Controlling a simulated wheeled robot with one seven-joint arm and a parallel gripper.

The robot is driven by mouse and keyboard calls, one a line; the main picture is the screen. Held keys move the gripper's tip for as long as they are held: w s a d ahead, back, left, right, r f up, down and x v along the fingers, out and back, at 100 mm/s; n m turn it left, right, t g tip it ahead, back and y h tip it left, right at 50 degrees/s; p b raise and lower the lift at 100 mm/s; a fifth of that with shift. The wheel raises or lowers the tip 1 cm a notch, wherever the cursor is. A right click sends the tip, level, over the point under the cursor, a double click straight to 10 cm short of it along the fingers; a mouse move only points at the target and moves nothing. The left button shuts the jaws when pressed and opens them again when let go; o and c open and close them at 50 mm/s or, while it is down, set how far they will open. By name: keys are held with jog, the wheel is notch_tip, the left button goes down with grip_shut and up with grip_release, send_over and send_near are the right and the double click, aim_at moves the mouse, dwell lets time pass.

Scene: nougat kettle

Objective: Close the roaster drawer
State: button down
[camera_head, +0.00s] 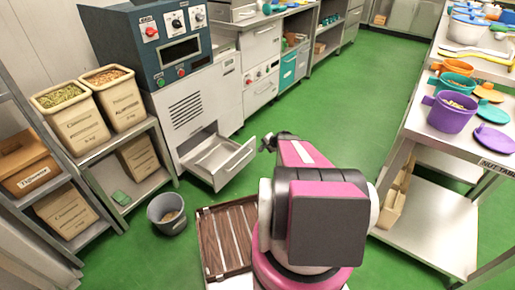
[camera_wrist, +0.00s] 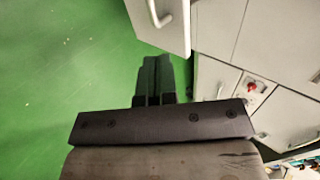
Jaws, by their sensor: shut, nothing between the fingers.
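The roaster (camera_head: 187,110) is a grey cabinet with a dark blue control panel, at the left in the head view. Its drawer (camera_head: 238,163) is pulled out low at the front, and its metal tray looks empty. My gripper (camera_head: 267,143) is just right of the drawer front, with a small gap in the picture; contact is not clear. In the wrist view my gripper (camera_wrist: 154,68) has its dark fingers together with nothing between them. A pale front panel (camera_wrist: 170,30) with a curved handle, seemingly the drawer's, is just beyond the fingertips.
A grey bucket (camera_head: 167,213) stands on the floor below the drawer. A brown slatted pallet (camera_head: 228,237) lies beside my base. A shelf with ingredient bins (camera_head: 117,98) stands left. The nut table (camera_head: 427,128) is right. Green floor (camera_head: 345,105) is clear between.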

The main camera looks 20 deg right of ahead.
aim_at(246, 147)
jog(key=x, duration=0.3)
jog(key=r+x, duration=0.1)
jog(key=x, duration=0.3)
jog(key=w+x, duration=0.1)
jog(key=x, duration=0.3)
jog(key=shift+a+r, duration=0.2)
jog(key=shift+a, duration=0.1)
jog(key=shift+w+a, duration=0.4)
jog(key=shift+w, duration=0.05)
jog(key=shift+w+a, duration=0.1)
jog(key=w+a, duration=0.8)
jog(key=w, duration=0.3)
jog(key=w+a, duration=0.8)
jog(key=w, duration=0.3)
jog(key=shift+w+a, duration=0.2)
jog(key=shift+w, duration=0.15)
jog(key=shift+s, duration=0.15)
